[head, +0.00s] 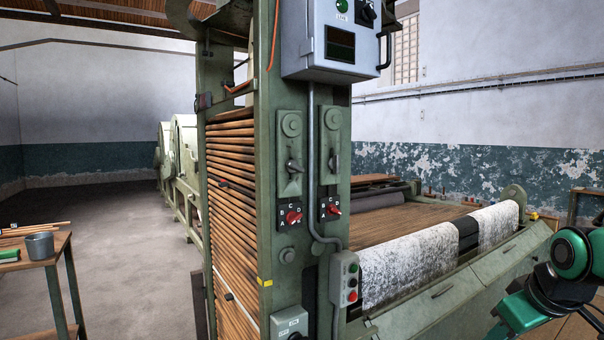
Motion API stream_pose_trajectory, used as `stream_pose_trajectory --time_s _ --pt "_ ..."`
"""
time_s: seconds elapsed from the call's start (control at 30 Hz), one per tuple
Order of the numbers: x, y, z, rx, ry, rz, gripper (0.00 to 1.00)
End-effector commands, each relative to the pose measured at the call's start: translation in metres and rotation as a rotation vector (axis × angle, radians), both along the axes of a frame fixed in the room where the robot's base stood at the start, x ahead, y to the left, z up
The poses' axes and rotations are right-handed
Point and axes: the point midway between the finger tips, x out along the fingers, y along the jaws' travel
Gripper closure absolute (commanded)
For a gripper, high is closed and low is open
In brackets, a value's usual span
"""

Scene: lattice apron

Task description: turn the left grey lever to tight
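The left grey lever (293,167) is a small dark grey handle on a green upright plate on the machine's front post. It looks slanted, with its end toward the lower right. I cannot read any tight marking near it. A second grey lever (334,161) sits on a like plate to its right and looks closer to upright. Green and black links of my arm show at the lower right, well apart from both levers. My gripper is not in view.
Red knobs (293,217) and (333,209) with letter dials sit below the levers. A grey conduit (312,150) runs between the plates to a button box (345,280). A control cabinet (335,45) hangs above. A side table (40,250) stands left; floor between is clear.

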Motion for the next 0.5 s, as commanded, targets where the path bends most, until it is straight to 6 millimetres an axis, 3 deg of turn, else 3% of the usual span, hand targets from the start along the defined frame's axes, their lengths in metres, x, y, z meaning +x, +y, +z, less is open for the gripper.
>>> stream_pose_trajectory --time_s 0.03,0.1,0.2,0.3,0.4,0.5 --pt "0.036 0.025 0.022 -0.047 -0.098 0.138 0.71" --pt "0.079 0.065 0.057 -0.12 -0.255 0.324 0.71" --pt "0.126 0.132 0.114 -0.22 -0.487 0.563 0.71" --pt "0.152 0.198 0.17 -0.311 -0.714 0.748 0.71" --pt "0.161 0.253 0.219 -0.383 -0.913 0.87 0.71" --pt "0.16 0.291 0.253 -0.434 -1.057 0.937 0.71"
